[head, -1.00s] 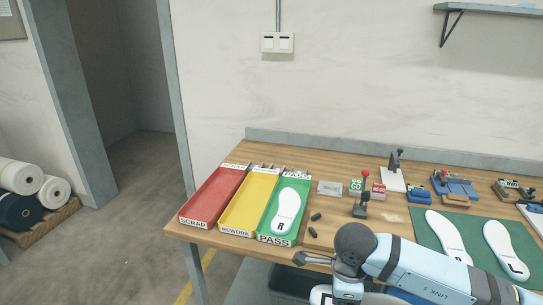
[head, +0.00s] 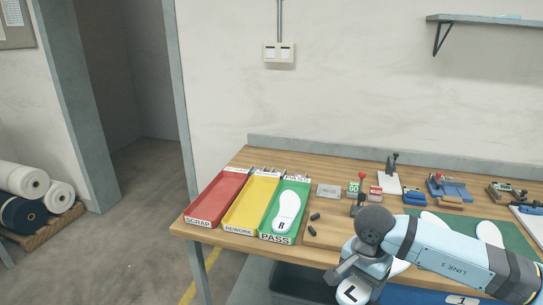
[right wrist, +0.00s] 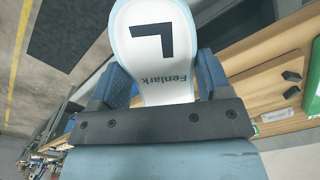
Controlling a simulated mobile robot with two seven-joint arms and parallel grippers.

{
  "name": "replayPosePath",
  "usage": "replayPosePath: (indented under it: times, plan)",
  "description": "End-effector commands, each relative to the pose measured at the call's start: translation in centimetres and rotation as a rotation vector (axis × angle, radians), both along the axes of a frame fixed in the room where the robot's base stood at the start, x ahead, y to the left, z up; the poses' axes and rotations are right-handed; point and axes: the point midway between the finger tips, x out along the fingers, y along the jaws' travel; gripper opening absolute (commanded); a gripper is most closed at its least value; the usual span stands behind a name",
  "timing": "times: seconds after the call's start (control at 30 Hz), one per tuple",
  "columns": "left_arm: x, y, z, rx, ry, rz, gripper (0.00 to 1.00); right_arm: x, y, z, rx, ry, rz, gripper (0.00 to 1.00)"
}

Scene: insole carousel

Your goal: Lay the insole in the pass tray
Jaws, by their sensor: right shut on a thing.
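My right gripper (right wrist: 163,82) is shut on a white insole marked L (right wrist: 155,35), held by its heel end between blue fingers. In the head view this insole (head: 352,291) shows only in part at the bottom edge, in front of the table, with my right gripper (head: 346,276) on it. The green pass tray (head: 276,238) lies on the table to the left and farther back. An insole marked R (head: 286,212) lies in it. My left gripper is not in view.
A yellow rework tray (head: 238,231) and a red scrap tray (head: 203,222) stand left of the pass tray. Small dark pieces (head: 313,217) lie just right of it. More insoles (head: 490,233) lie on a green mat (head: 520,240) at right, partly behind my arm.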

Motion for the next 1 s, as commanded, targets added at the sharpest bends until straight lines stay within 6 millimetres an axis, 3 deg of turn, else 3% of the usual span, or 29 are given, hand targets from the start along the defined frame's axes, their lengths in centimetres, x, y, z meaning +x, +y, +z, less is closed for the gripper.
replayPosePath:
  times: [0.2, 0.53, 1.0]
  plan:
    - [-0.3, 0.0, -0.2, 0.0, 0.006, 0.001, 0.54, 2.2, -2.3, 1.7, 0.003, 0.0, 0.396, 0.48]
    - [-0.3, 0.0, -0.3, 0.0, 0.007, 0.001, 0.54, 4.2, -4.5, 3.5, 0.012, -0.002, 0.806, 0.48]
    - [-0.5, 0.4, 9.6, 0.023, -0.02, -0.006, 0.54, -3.0, -4.2, 10.9, 0.02, 0.007, 0.817, 0.48]
